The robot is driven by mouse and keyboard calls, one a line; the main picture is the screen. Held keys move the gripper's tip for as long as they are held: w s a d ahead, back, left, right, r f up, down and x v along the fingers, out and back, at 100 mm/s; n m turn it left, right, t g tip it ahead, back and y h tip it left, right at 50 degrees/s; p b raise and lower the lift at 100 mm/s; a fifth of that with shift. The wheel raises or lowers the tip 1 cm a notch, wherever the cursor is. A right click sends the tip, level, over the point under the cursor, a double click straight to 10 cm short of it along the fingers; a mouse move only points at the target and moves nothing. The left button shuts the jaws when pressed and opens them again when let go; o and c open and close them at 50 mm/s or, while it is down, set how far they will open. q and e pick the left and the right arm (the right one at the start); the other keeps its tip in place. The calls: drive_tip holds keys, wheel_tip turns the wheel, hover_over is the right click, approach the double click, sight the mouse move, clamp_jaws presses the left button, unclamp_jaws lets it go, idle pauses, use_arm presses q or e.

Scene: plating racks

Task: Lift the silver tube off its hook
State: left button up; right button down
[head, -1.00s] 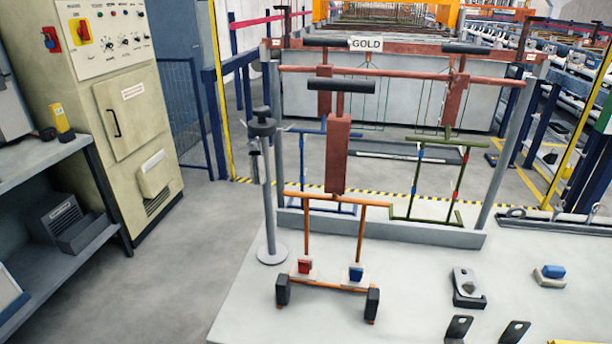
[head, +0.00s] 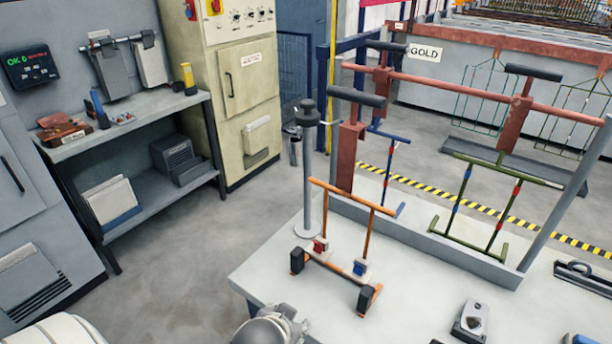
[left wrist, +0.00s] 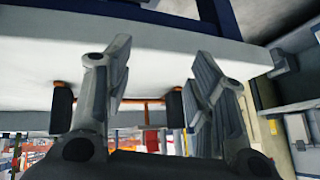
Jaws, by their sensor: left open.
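The silver tube (head: 295,150) hangs upright in the head view, just left of a grey stand (head: 309,180) with a black top. A thin hook (head: 290,128) reaches left from the stand above the tube. The tube is small here and its exact contact with the hook is unclear. My left gripper (left wrist: 160,70) is open and empty in the left wrist view, its fingers near the table's front edge. I cannot make out the tube in that view. In the head view, only part of my left arm shows at the bottom, well short of the tube. My right gripper is not in view.
An orange rack (head: 345,233) with black feet stands on the white table (head: 430,318) in front of the stand. A frame with red hangers (head: 350,155) is to the right. A shelf unit (head: 150,105) and cream cabinet (head: 240,120) stand left. Floor between them is clear.

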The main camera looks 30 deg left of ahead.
use_arm(q)
drive_tip(key=w+a+r+n+t+y, duration=0.3)
drive_tip(key=w+a+r+t+y, duration=0.15)
drive_tip(key=w+r, duration=0.65)
drive_tip(key=n+t+y, duration=0.3)
drive_tip(key=n+t, duration=0.1)
approach(296, 152)
drive_tip(key=x, duration=0.2)
drive_tip(key=p+x, duration=0.3)
drive_tip(key=x, duration=0.4)
drive_tip(key=shift+w+a+p, duration=0.25)
drive_tip(key=shift+w+p, duration=0.05)
drive_tip(key=shift+p, duration=0.05)
drive_tip(key=shift+w+a, duration=0.4)
drive_tip(key=shift+w, duration=0.2)
drive_tip(key=shift+f, duration=0.1)
clamp_jaws()
drive_tip(key=c, duration=0.8)
unclamp_jaws()
drive_tip(key=c, duration=0.3)
